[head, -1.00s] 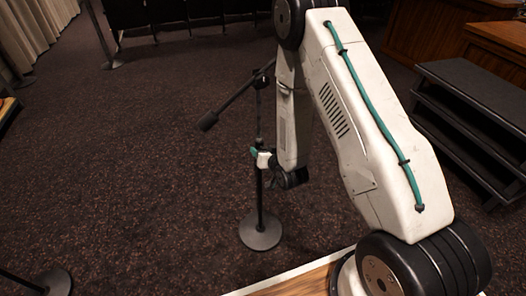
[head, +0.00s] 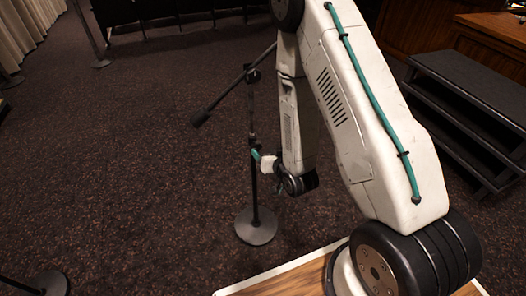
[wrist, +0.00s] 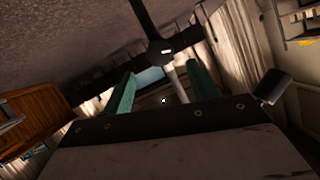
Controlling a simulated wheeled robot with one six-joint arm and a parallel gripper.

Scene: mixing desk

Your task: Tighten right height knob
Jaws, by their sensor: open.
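A dark microphone stand stands on the carpet in the head view, with a round base (head: 256,226), an upright pole (head: 254,195) and a tilted boom with a microphone (head: 201,117) at its lower left end. My gripper (head: 255,154) is beside the pole at mid height, its teal fingers open. In the wrist view, my gripper (wrist: 162,73) has its two fingers apart. A pale rod (wrist: 175,80) shows between them, with a black collar (wrist: 163,49) just beyond the tips. A dark piece juts right from this collar. I cannot tell whether the fingers touch it.
A second stand's base (head: 46,284) is at the lower left. Dark steps (head: 465,105) stand at the right, near wooden furniture (head: 480,45). A wooden board with a pale edge (head: 290,280) is at the front. Open carpet (head: 110,160) lies left of the stand.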

